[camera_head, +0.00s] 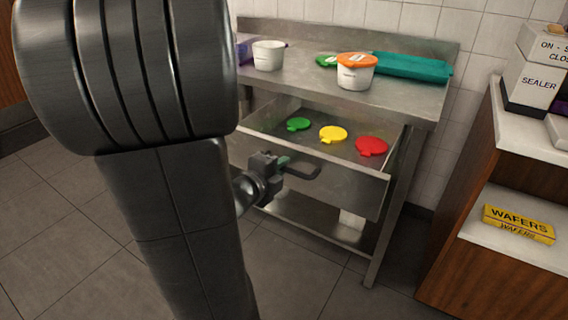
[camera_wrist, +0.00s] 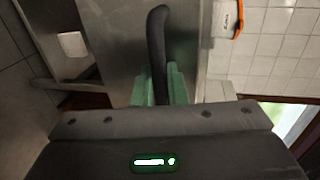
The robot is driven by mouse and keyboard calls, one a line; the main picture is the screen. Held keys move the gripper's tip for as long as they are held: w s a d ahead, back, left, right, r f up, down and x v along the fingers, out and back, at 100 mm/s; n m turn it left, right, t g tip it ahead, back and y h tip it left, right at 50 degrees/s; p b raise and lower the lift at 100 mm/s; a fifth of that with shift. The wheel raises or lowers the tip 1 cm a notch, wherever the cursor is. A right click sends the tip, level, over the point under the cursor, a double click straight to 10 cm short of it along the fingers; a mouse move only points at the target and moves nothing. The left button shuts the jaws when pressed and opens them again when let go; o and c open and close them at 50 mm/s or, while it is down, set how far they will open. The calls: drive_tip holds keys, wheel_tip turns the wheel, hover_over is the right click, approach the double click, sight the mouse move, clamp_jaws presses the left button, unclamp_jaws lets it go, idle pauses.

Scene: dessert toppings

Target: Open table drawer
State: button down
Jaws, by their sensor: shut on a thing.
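The steel table drawer (camera_head: 345,182) stands pulled out from under the steel table (camera_head: 300,82). Its inside shows, with a green lid (camera_head: 298,124), a yellow lid (camera_head: 333,134) and a red lid (camera_head: 371,146) lying in it. My gripper (camera_head: 284,165) is at the drawer's front, shut on the dark drawer handle (camera_head: 303,174). In the wrist view the handle (camera_wrist: 157,40) runs down between the green fingertips (camera_wrist: 162,85). The drawer's left front part is hidden behind my arm.
On the table top stand a white cup (camera_head: 268,56), a white tub with an orange lid (camera_head: 355,74) and a teal tray (camera_head: 412,67). A wooden shelf unit at right holds a yellow wafers box (camera_head: 518,224). Floor is clear in front.

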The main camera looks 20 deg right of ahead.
drive_tip(key=c, duration=1.5)
unclamp_jaws()
drive_tip(key=shift+c, duration=0.2)
drive_tip(key=p+v, duration=0.2)
drive_tip(key=v, duration=1.1)
drive_tip(key=shift+s+a+p, duration=0.25)
drive_tip(key=shift+a+p, duration=0.05)
drive_tip(key=shift+p, duration=0.1)
drive_tip(key=shift+b+x, duration=1.3)
drive_tip(key=shift+x, duration=5.35)
